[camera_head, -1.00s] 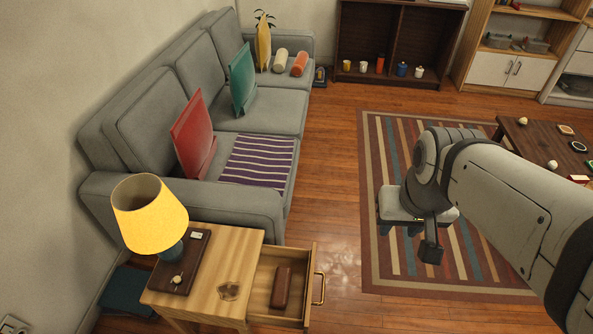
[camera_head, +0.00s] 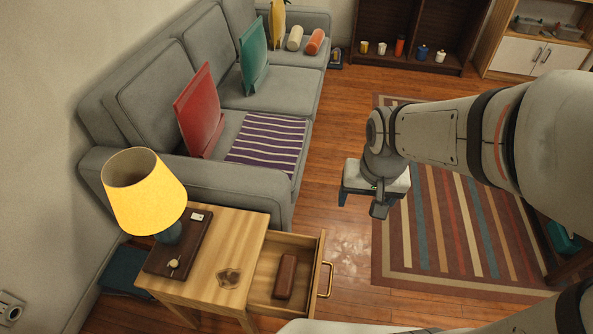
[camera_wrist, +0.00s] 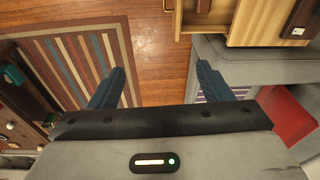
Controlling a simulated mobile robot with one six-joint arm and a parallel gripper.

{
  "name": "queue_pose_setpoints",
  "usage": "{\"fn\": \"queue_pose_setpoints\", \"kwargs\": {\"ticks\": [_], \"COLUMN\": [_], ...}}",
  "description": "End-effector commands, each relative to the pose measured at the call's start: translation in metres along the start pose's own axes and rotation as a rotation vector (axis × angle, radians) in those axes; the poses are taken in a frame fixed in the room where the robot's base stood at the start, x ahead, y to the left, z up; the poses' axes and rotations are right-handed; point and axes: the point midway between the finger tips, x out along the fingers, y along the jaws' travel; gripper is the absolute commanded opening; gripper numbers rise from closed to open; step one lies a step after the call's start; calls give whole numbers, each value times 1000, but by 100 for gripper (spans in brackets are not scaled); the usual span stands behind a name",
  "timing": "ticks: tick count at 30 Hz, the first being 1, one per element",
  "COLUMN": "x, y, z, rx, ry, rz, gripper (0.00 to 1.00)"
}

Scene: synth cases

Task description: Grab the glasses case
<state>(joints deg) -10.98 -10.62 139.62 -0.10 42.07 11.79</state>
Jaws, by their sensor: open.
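The glasses case (camera_head: 286,277) is a brown, oblong closed box lying in the open drawer (camera_head: 314,262) of the wooden side table. In the wrist view only a bit of the case (camera_wrist: 203,5) shows at the top edge, inside the drawer (camera_wrist: 172,22). My gripper (camera_head: 360,201) is open and empty, above the floor to the right of and beyond the drawer, clearly apart from the case. Its two blue fingers stand wide apart in the wrist view (camera_wrist: 160,75), with floor between them.
The side table (camera_head: 215,262) holds a yellow lamp (camera_head: 145,195) and a dark tray (camera_head: 160,262). A grey sofa (camera_head: 240,185) stands behind the table. A brass handle (camera_head: 327,280) sticks out from the drawer front. Free wooden floor and a striped rug (camera_head: 440,240) lie to the right.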

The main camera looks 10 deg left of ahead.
Motion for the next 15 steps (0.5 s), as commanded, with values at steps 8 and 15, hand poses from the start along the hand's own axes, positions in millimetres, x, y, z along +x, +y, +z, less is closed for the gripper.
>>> {"fn": "queue_pose_setpoints", "kwargs": {"ticks": [8,15], "x": [203,327], "y": [-86,-142], "z": [1,29], "rx": [23,47], "ry": [-95,-140], "rz": [5,26], "gripper": [78,78]}}
